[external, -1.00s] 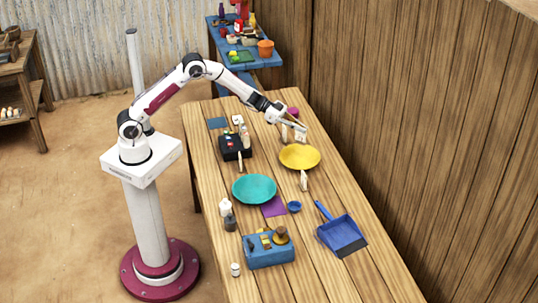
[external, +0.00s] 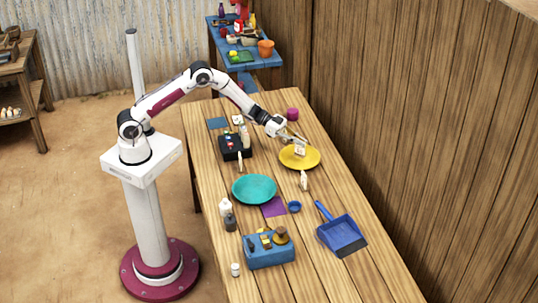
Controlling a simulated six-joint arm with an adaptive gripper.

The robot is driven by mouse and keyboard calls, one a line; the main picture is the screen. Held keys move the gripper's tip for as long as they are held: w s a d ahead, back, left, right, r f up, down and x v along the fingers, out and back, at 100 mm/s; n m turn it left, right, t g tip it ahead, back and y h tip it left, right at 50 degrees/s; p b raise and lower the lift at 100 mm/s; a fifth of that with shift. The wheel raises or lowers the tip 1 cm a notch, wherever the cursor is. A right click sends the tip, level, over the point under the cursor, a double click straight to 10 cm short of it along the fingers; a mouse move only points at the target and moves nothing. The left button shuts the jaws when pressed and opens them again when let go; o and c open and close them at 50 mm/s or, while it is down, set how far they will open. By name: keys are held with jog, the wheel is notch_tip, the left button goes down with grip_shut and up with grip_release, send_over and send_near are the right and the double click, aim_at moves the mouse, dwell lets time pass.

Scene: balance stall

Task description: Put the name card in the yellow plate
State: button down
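The yellow plate (external: 300,161) lies on the wooden table, near its far right side. A small white card (external: 299,148), which looks like the name card, is at my gripper's fingertips, above or at the plate's upper part. My gripper (external: 298,141) points down and right over the plate and appears shut on the card. Whether the card touches the plate cannot be told. Another small pale upright card-like piece (external: 304,180) stands just below the plate, and a similar one (external: 240,162) stands to the left.
A teal plate (external: 254,189), purple mat (external: 273,207), small blue bowl (external: 294,207) and blue dustpan (external: 341,234) lie nearer the front. A black box (external: 235,146) with bottles stands left. A magenta cup (external: 292,114) stands behind the gripper. A blue box (external: 268,250) sits in front.

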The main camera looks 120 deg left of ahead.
jog(key=shift+f, duration=1.15)
jog(key=c, duration=2.2)
grip_release()
jog(key=shift+r, duration=3.45)
